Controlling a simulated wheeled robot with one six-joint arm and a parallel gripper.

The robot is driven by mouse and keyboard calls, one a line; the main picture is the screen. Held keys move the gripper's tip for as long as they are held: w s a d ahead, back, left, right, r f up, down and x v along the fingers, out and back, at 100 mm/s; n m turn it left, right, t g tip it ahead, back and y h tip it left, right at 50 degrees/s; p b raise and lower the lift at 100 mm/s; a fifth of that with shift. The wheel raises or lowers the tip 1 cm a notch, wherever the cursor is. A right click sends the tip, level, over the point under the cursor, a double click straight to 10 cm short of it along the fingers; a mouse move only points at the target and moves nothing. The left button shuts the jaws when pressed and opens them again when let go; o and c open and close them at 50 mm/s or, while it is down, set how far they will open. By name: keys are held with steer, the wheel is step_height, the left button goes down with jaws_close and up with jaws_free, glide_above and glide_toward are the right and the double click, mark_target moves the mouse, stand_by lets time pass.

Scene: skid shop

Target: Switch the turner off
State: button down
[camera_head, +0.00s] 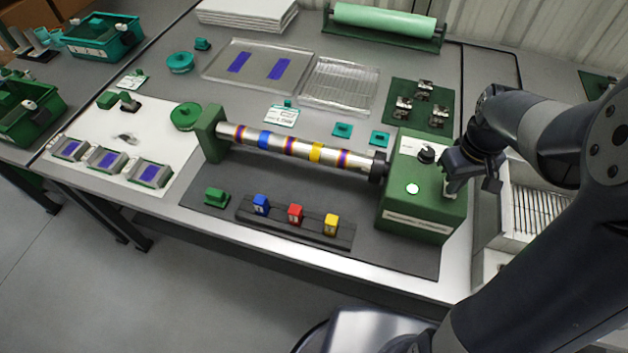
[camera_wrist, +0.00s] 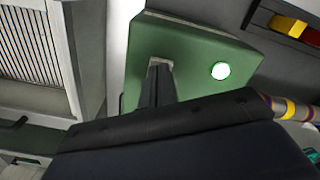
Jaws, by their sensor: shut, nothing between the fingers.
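The turner is a green machine on the bench, with a drive box (camera_head: 420,207) at the right and a green end support (camera_head: 210,135) at the left. A silver rod (camera_head: 290,146) with coloured bands lies between them. The box top carries a black knob (camera_head: 427,154) and a round pale button (camera_head: 412,189). The button is bright, white-green in the wrist view (camera_wrist: 220,71). My gripper (camera_head: 449,190) is shut and empty at the right part of the box top, right of the button. In the wrist view its fingers (camera_wrist: 158,75) point at the green top; contact is unclear. The knob is hidden there.
A black rack (camera_head: 290,228) with blue, red and yellow blocks stands in front of the rod. A green plate with metal clamps (camera_head: 420,105) lies behind the drive box. A slatted grey unit (camera_head: 535,215) stands to the right, beside my arm.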

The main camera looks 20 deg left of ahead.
steer(key=shift+f, duration=0.25)
steer(key=shift+r, duration=0.1)
step_height(320, 180, up, 7)
steer(key=p, duration=0.5)
steer(key=shift+p, duration=0.4)
steer(key=shift+f, duration=0.2)
step_height(320, 180, down, 7)
steer(key=b, duration=0.6)
steer(key=shift+r, duration=0.25)
